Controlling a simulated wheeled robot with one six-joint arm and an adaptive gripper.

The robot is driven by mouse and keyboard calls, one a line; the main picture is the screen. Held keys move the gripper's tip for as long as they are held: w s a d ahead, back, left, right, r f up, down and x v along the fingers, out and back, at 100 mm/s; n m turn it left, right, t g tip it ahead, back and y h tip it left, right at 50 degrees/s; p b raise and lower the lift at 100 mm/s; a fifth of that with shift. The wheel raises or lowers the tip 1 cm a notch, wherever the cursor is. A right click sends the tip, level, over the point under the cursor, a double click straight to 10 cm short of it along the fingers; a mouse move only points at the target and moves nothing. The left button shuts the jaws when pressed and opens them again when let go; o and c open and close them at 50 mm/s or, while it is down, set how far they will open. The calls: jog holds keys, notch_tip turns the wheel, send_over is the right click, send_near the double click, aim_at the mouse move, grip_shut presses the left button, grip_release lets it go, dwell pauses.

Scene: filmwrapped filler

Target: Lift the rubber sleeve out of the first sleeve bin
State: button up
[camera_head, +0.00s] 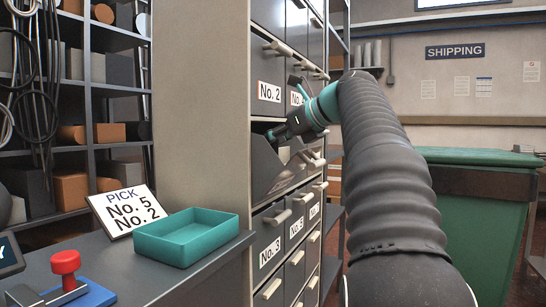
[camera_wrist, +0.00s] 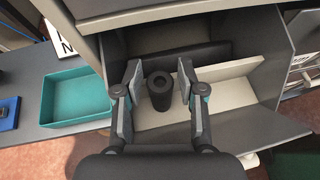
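A dark rubber sleeve (camera_wrist: 159,92), a short cylinder with a hole in its top, stands upright inside an open bin (camera_wrist: 272,128). In the head view this bin (camera_head: 264,168) is pulled out of the cabinet, just below the No. 2 drawer; its own label is not visible. My gripper (camera_wrist: 160,76) is open, with one finger on each side of the sleeve and a small gap on both sides. In the head view my gripper (camera_head: 283,133) reaches down over the bin, and the sleeve is hidden.
A teal tray (camera_head: 188,243), which looks empty, sits on the grey counter (camera_head: 130,278) left of the cabinet. A sign (camera_head: 126,211) reads "PICK No. 5 No. 2". A red-knobbed device (camera_head: 66,265) stands at the front left. A green container (camera_head: 485,220) stands at the right.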

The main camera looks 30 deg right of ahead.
grip_shut()
jog(key=shift+r, duration=0.15)
